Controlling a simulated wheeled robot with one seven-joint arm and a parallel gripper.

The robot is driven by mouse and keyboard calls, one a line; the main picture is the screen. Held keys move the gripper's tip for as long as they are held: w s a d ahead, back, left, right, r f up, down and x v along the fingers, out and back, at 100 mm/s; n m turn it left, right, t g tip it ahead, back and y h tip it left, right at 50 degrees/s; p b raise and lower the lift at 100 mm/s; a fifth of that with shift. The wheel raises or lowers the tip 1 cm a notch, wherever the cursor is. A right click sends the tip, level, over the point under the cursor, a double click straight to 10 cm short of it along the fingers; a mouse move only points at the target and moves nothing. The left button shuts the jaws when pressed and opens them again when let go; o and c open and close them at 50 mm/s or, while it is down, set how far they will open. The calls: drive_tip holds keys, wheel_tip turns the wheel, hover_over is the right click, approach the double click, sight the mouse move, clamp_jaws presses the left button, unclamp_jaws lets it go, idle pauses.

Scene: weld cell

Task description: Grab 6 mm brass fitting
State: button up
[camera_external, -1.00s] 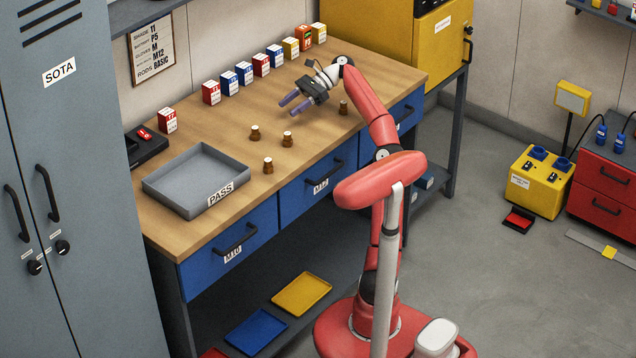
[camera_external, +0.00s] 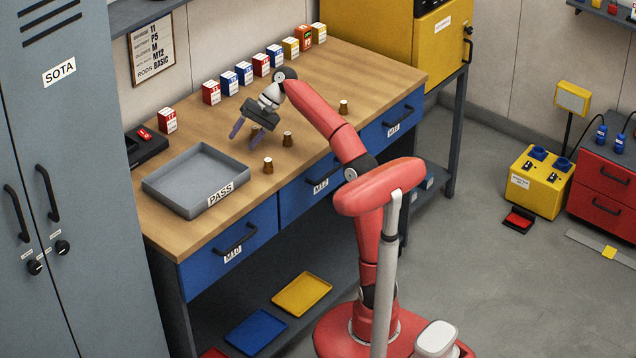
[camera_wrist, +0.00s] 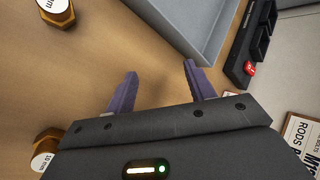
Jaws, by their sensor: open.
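Several small brass fittings stand upright on the wooden bench. In the external view one brass fitting (camera_external: 268,166) is near the front edge, another brass fitting (camera_external: 287,139) is behind it, and a third (camera_external: 344,107) is farther right. One more is mostly hidden behind my gripper (camera_external: 245,141). In the wrist view one fitting (camera_wrist: 56,14) at top left has a white top reading "mm", its number cut off. Another fitting (camera_wrist: 46,160) at lower left seems to read "10 mm". I cannot tell which is 6 mm. My gripper is open and empty, tilted down above the bench.
A grey PASS tray (camera_external: 190,180) lies on the bench to the left of my gripper. A row of small boxes (camera_external: 244,72) stands along the wall, with a dark holder (camera_external: 146,146) at the back left.

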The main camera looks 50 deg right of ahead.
sight(269, 160)
drive_tip(key=s+a+n, duration=0.1)
drive_tip(key=n, duration=0.1)
drive_tip(key=s+a+r+n+h, duration=0.1)
drive_tip(key=s+n, duration=0.1)
drive_tip(key=s+a+n+h, duration=0.1)
drive_tip(key=shift+s+a+r+n+t+b, duration=0.25)
drive_tip(key=shift+s+a+n+t+b, duration=0.05)
drive_tip(key=shift+a+n+t+b, duration=0.1)
drive_tip(key=s+n, duration=0.2)
drive_tip(key=shift+s+d+r+n+h, duration=0.15)
drive_tip(key=shift+s+r+n+h, duration=0.2)
drive_tip(key=shift+n+h, duration=0.05)
drive_tip(key=s+d+r+n+t+h+b, duration=0.1)
drive_tip(key=s+d+n, duration=0.3)
drive_tip(key=s+n, duration=0.25)
drive_tip(key=b+x, duration=0.2)
drive_tip(key=x, duration=0.5)
drive_tip(key=shift+a+f, duration=0.1)
drive_tip(key=shift+a, duration=0.15)
drive_tip(key=c, duration=1.1)
